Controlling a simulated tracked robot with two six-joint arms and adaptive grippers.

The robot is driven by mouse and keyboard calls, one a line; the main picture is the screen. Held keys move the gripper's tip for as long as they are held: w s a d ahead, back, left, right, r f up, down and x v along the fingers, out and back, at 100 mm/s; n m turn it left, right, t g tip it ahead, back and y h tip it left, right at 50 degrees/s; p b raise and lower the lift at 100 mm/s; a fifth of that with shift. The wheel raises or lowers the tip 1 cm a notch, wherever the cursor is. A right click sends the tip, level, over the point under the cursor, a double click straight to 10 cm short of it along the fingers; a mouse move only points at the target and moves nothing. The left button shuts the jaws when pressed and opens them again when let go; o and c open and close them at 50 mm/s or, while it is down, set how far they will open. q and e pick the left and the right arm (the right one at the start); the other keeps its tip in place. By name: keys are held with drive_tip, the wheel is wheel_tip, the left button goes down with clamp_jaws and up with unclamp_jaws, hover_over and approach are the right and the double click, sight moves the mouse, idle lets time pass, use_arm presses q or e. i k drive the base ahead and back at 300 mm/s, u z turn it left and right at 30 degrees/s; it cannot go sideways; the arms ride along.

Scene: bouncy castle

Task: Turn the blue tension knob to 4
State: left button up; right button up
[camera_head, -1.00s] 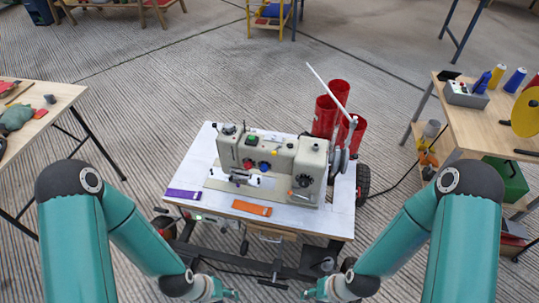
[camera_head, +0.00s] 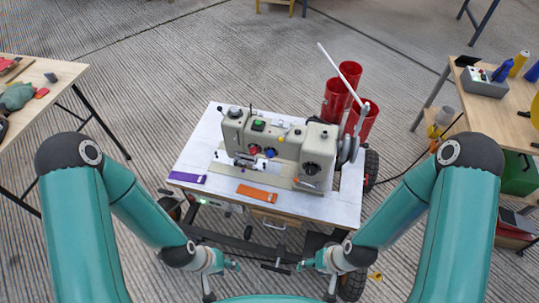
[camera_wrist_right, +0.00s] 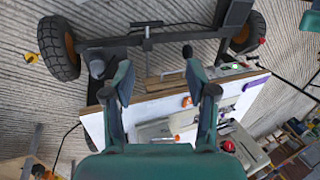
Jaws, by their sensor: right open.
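The blue knob (camera_head: 270,152) is on the front of a grey-beige sewing machine (camera_head: 287,142), just right of a red knob (camera_head: 254,149). Its setting is too small to read. The machine stands on a white-topped wheeled table (camera_head: 204,155). My left gripper (camera_head: 232,264) is in front of the table's near edge, apart from the knob; its jaws are too small to judge. My right gripper (camera_head: 306,265) is also in front of the table, right of the left one. In the right wrist view it (camera_wrist_right: 160,78) is open and empty, with the table beyond. I cannot pick out the blue knob there.
A purple strip (camera_head: 187,178) and an orange strip (camera_head: 257,193) lie along the table's front. Red cylinders (camera_head: 336,101) stand behind the machine's right side. Side tables stand left (camera_head: 50,75) and right (camera_head: 455,95).

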sight(270, 154)
drive_tip(key=z, duration=0.4)
drive_tip(key=k, duration=1.15)
drive_tip(key=u, duration=0.9)
drive_tip(key=i, duration=1.05)
